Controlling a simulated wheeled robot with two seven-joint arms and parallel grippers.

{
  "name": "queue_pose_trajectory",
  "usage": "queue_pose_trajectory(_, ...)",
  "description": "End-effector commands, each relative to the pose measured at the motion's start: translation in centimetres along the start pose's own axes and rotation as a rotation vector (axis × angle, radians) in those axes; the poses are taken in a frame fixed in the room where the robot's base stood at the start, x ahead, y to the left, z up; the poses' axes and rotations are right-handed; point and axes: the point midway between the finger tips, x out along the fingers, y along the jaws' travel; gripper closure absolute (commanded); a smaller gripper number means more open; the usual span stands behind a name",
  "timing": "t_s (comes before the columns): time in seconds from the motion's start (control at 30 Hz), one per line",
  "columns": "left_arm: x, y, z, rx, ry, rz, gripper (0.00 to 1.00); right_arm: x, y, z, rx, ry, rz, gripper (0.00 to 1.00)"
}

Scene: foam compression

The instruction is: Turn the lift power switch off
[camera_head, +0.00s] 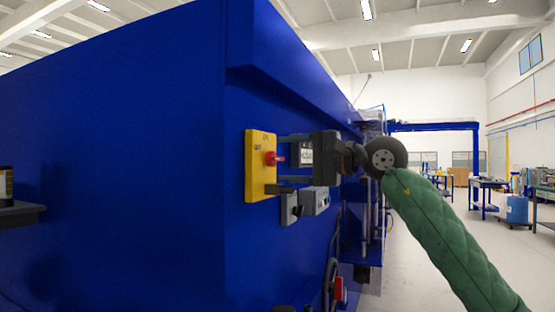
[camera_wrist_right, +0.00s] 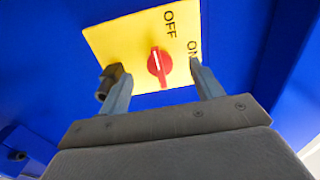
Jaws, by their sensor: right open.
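The lift power switch is a red knob (camera_head: 270,158) on a yellow plate (camera_head: 259,188) on the side of the blue machine. In the right wrist view, the knob (camera_wrist_right: 159,66) has a white mark running roughly up the picture. The yellow plate (camera_wrist_right: 122,42) bears the word OFF toward the top and ON toward the right. I cannot tell for sure which word the mark points at. My right gripper (camera_head: 281,162) is open at the plate, one finger on either side of the knob, with gaps visible. My left gripper is not in view.
Grey boxes (camera_head: 315,201) are mounted on the blue machine (camera_head: 130,130) beside and below the plate. A dark ledge (camera_head: 20,214) juts in at the left edge. A red part (camera_head: 338,289) shows lower down. Open floor and workbenches (camera_head: 487,185) lie to the right.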

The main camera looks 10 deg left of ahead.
Motion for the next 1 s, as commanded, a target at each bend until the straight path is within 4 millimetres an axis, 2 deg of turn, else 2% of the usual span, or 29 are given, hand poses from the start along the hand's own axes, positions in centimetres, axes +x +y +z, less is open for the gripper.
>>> queue_pose_trajectory(0.27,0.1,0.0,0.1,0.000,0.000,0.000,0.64,-0.2,0.1,0.0,0.000,0.000,0.000,0.35)
queue_pose_trajectory(1.0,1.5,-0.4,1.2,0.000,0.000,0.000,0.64,-4.8,0.1,0.0,-0.001,0.001,0.000,0.35)
